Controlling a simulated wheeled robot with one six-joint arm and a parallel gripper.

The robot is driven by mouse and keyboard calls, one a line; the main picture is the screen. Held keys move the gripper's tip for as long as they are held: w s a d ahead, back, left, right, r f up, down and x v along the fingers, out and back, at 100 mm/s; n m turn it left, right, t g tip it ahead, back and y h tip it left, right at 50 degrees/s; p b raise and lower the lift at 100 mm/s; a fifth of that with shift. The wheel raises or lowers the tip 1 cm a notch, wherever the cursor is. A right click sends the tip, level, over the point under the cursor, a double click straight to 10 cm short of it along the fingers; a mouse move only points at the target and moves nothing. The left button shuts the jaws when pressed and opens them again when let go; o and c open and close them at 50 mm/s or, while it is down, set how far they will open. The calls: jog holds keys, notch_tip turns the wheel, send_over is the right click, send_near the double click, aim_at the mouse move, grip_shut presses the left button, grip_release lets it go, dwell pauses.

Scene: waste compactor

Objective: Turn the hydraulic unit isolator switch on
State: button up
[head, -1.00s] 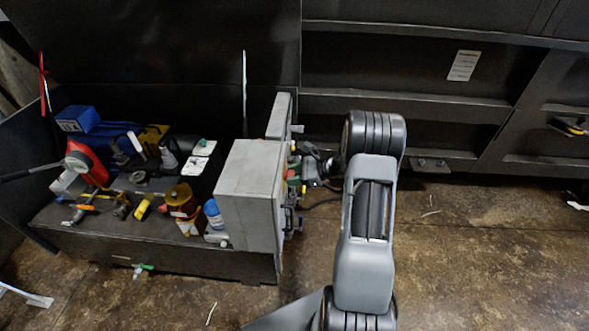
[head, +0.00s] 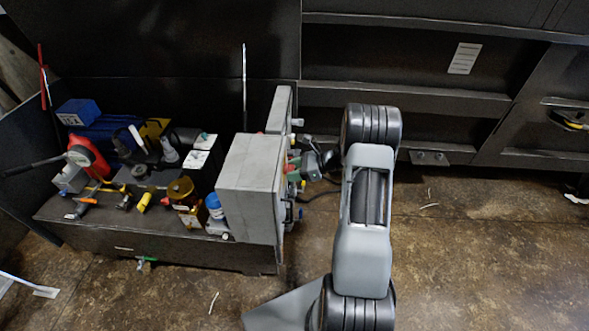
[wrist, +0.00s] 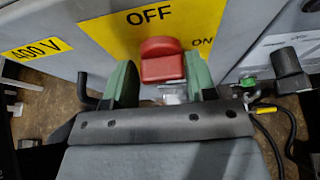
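The isolator switch has a red handle (wrist: 162,62) in front of a yellow plate (wrist: 110,32) marked OFF and ON. The handle points up towards OFF; ON is to its right. My gripper (wrist: 161,78) has its green fingers apart, one on each side of the red handle. Any gap between fingers and handle is very small, and I cannot tell whether they touch it.
A yellow 400 V label (wrist: 37,49) is on the box to the left. A dark knob (wrist: 291,66) and a cable stand close on the right. The bench (head: 150,242) left of the box is crowded with tools and bottles. The floor on the right is mostly clear.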

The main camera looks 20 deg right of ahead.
jog(key=shift+o, duration=1.4)
jog(key=shift+r, duration=0.1)
jog(key=shift+d, duration=0.1)
jog(key=v, duration=1.3)
jog(key=shift+s+d, duration=0.25)
jog(key=shift+d, duration=0.05)
jog(key=s+a+n+g+h+p, duration=0.2)
jog(key=s+a+n+g+h, duration=0.25)
jog(key=s+n, duration=0.35)
jog(key=s+a+r+n+t+h+p, duration=0.1)
jog(key=s+a+r+n+h+p, duration=0.2)
jog(key=a+r+n, duration=0.5)
jog(key=s+a+r+n+h+p, duration=0.3)
jog(key=a+r+n, duration=0.5)
jog(key=r, duration=0.4)
jog(key=shift+s+a+r+t+h, duration=0.35)
jog(key=shift+s+h, duration=0.3)
jog(key=shift+s, duration=0.35)
